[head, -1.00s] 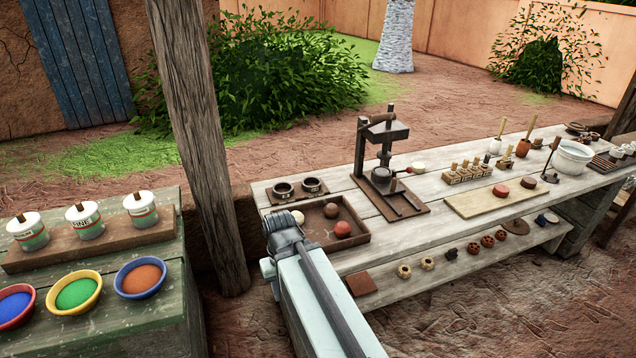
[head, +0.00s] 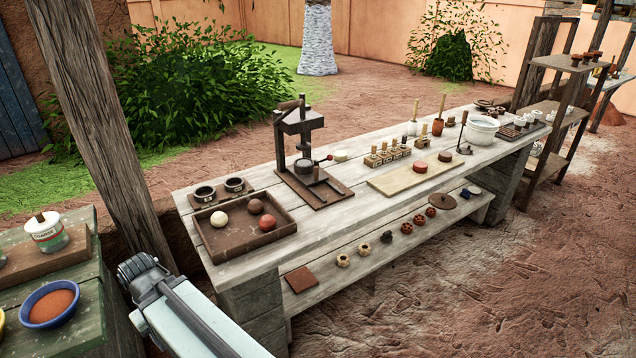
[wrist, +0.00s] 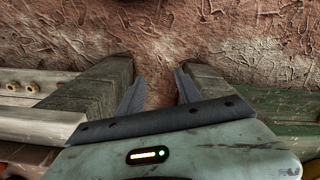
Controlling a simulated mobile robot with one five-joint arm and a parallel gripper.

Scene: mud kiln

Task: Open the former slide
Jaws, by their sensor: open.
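The former looks to be the dark metal press (head: 301,130) standing on a brown board on the long bench, in the head view. It has an upright post, a lever on top and a round cup below. A small red knob (head: 329,157) sticks out at its right side; I cannot tell for sure whether it belongs to the slide. My gripper (wrist: 155,86) is open and empty in the wrist view, pointing at bare ground between two benches. The former is not in the wrist view. In the head view my arm is at lower left, well apart from the former.
A tray (head: 212,244) with several balls and two dark cups lie left of the former. A pale board (head: 385,182) and stamps lie to its right. A wooden post (head: 110,130) stands left of the bench. Open ground lies in front.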

